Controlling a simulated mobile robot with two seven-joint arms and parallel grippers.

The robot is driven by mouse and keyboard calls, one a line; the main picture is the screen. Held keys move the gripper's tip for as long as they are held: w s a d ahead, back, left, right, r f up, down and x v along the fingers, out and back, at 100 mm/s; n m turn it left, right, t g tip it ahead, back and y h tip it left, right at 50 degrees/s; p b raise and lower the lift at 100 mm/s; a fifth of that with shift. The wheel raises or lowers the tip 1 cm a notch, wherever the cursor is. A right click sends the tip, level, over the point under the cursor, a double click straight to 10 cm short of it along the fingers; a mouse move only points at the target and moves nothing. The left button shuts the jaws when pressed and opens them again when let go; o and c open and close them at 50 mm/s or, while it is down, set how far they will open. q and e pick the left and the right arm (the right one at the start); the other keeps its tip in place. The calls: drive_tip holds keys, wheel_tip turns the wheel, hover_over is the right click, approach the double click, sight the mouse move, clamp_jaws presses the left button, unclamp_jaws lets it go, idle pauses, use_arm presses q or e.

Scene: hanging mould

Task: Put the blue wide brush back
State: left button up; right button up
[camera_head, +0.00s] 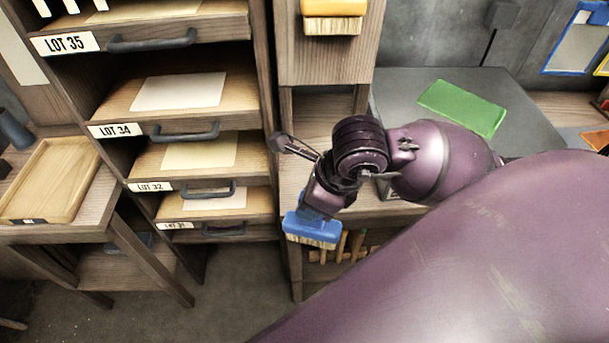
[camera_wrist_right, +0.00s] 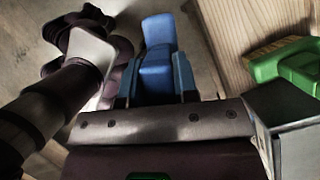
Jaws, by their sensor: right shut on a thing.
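The blue wide brush (camera_head: 313,228) has a blue body with pale bristles pointing down in the head view. My right gripper (camera_head: 317,208) is shut on it and holds it in front of the wooden cabinet's lower part. In the right wrist view the blue brush (camera_wrist_right: 158,45) stands out between the fingers of the right gripper (camera_wrist_right: 157,78), and its bristles are not seen there. The gripper hides part of the brush. My left gripper is in neither view.
A yellow wide brush (camera_head: 333,14) hangs on a wooden panel above. A green thing (camera_wrist_right: 287,66) is near wood in the wrist view. Several labelled drawers (camera_head: 185,130) stand left. A grey surface (camera_head: 398,93) bears a green sheet (camera_head: 462,107). Wooden handles (camera_head: 341,246) show below.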

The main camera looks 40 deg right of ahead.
drive_tip(key=shift+s, duration=0.1)
drive_tip(key=shift+d+m, duration=0.15)
drive_tip(key=shift+m, duration=0.15)
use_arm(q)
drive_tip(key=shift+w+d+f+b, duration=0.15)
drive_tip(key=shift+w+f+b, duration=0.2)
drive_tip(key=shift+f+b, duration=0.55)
use_arm(e)
drive_tip(key=w+d+f, duration=0.1)
drive_tip(key=w+d, duration=0.3)
drive_tip(key=w, duration=0.3)
drive_tip(key=w+d+f, duration=0.2)
drive_tip(key=w+d, duration=0.3)
drive_tip(key=w, duration=0.3)
drive_tip(key=shift+w+f, duration=0.15)
drive_tip(key=shift+f, duration=0.1)
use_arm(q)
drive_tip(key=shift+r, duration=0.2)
use_arm(e)
drive_tip(key=shift+d, duration=0.1)
